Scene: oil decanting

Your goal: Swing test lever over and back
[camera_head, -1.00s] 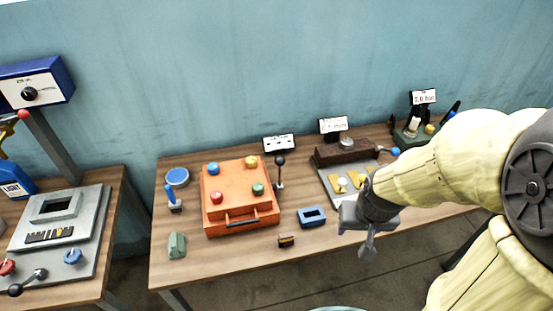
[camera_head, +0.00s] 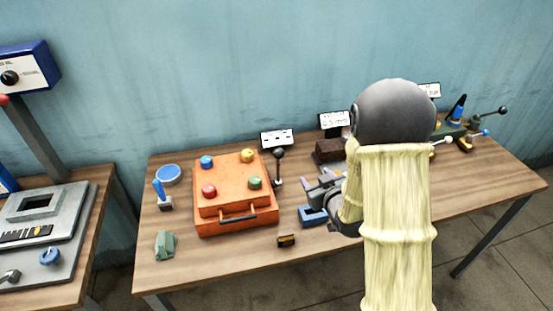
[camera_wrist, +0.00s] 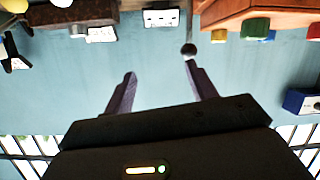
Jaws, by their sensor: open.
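The test lever (camera_head: 278,168) is a thin upright stick with a black ball knob, standing just right of the orange box, in front of a small white sign. In the wrist view, which looks upside down, its dark knob (camera_wrist: 188,50) shows close to the right fingertip. My gripper (camera_head: 314,188) is open and empty, to the right of the lever and apart from it in the head view. Its two fingers (camera_wrist: 160,72) point toward the lever's side of the table. The lever's base is small and hard to make out.
The orange box (camera_head: 236,220) with coloured knobs stands left of the lever. A blue block with an opening (camera_head: 312,220) lies below my gripper. A small dark and yellow block (camera_head: 286,240) lies near the front edge. My arm hides much of the right side.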

